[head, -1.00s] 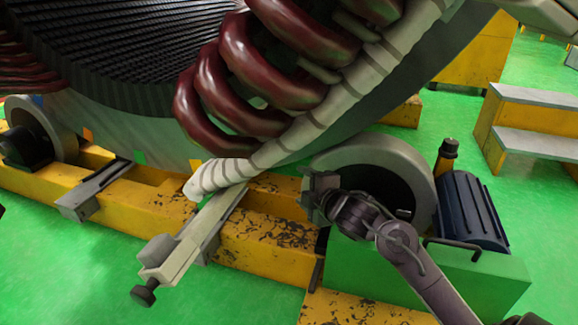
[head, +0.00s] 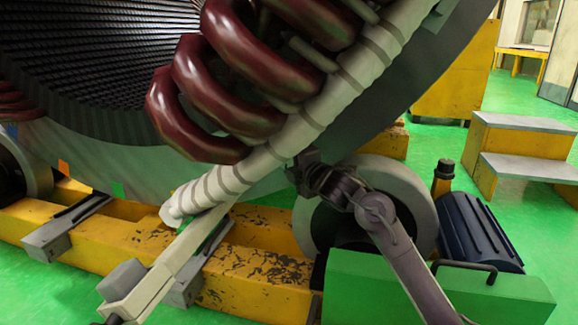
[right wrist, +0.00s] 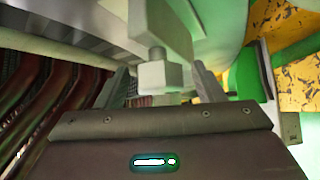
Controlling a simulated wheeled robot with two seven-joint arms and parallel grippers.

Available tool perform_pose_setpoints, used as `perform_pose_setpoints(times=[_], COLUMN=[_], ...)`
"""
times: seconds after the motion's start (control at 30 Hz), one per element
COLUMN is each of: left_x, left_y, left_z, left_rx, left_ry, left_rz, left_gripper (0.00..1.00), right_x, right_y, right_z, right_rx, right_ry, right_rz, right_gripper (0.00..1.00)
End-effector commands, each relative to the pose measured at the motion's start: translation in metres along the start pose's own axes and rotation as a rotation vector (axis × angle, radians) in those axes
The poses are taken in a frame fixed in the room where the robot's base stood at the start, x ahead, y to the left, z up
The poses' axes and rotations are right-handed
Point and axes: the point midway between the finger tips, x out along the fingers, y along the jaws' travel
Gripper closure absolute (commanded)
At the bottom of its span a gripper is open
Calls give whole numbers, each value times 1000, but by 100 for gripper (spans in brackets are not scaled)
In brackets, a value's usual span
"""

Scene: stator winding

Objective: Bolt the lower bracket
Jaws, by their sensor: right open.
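My right gripper (head: 300,168) is beside the white wrapped ring (head: 240,172), above the roller at the right. In the right wrist view my right gripper (right wrist: 160,80) is open, with one finger on each side of a pale square bolt head (right wrist: 161,74). A short shank joins this head to a pale grey block (right wrist: 150,25), which looks like the bracket. Whether the fingers touch the bolt head cannot be told. In the head view the gripper hides the bolt. My left gripper is not in view.
Dark red coils (head: 205,85) hang close to the ring above my right gripper. A grey roller (head: 400,205) and a blue motor (head: 480,232) stand below and right. A pale support arm (head: 150,285) reaches the ring's lower end.

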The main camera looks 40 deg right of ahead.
Motion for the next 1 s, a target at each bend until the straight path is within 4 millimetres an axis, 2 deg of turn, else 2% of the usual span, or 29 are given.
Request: perform_pose_setpoints(times=[0.4, 0.73, 1.0], left_x=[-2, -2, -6], left_y=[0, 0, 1], left_z=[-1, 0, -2], left_rx=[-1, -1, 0], left_ry=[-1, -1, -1], left_rz=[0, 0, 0], left_gripper=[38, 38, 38], right_x=[6, 6, 6], right_y=[0, 0, -2], right_z=[0, -1, -1], right_rx=[0, 0, 23], right_ry=[1, 1, 0], right_rz=[-1, -2, 20], right_gripper=[39, 82, 82])
